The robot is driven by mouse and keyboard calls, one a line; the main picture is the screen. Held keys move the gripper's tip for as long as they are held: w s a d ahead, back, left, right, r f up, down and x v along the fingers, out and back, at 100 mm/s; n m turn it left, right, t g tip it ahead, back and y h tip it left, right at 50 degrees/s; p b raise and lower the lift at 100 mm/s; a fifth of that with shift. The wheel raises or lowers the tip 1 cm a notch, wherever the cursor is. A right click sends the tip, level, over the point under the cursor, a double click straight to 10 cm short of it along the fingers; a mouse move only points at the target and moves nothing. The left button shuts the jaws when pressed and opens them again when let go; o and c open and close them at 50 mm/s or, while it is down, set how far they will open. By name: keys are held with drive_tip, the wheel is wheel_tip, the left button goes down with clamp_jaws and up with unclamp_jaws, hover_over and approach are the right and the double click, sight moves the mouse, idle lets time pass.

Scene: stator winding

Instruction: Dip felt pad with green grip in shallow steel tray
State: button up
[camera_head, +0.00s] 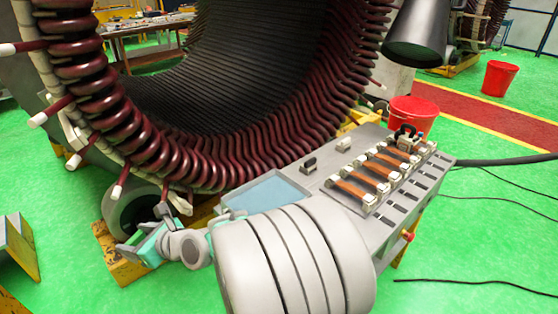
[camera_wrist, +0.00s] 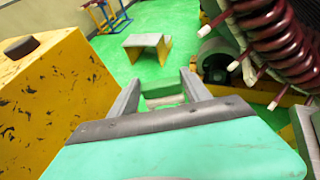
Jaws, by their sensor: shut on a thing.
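The shallow steel tray (camera_head: 266,193) lies on the left end of the grey bench, with a flat blue surface inside. My gripper (camera_head: 138,247) is left of the tray and apart from it, low beside the stator's foot. In the wrist view its two grey fingers (camera_wrist: 162,92) are shut on a small piece with a green part (camera_wrist: 163,88), which I take as the felt pad's green grip. A pale strip shows just below the green part. The felt face cannot be made out. The tray does not show clearly in the wrist view.
The large stator (camera_head: 170,150) with dark red coils rises behind the bench. The bench (camera_head: 330,190) carries a rack of copper-coloured strips (camera_head: 368,175) and small clamps. A red bucket (camera_head: 414,110) stands behind it. A yellow block (camera_wrist: 55,95) is close at left in the wrist view.

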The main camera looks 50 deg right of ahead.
drive_tip(key=d+r+m+h+p, duration=0.2)
drive_tip(key=d+m+h+p, duration=0.35)
drive_tip(key=d, duration=2.65)
drive_tip(key=s+d+f+p, duration=0.25)
drive_tip(key=s+d, duration=0.35)
drive_tip(key=d, duration=0.4)
drive_tip(key=shift+n+t, duration=0.25)
drive_tip(key=shift+t, duration=0.05)
wheel_tip(320, 180, down, 9)
drive_tip(key=b, duration=0.6)
drive_tip(key=shift+w+a+f, duration=0.1)
drive_tip(key=shift+f, duration=0.1)
wheel_tip(320, 180, up, 11)
drive_tip(key=p, duration=0.6)
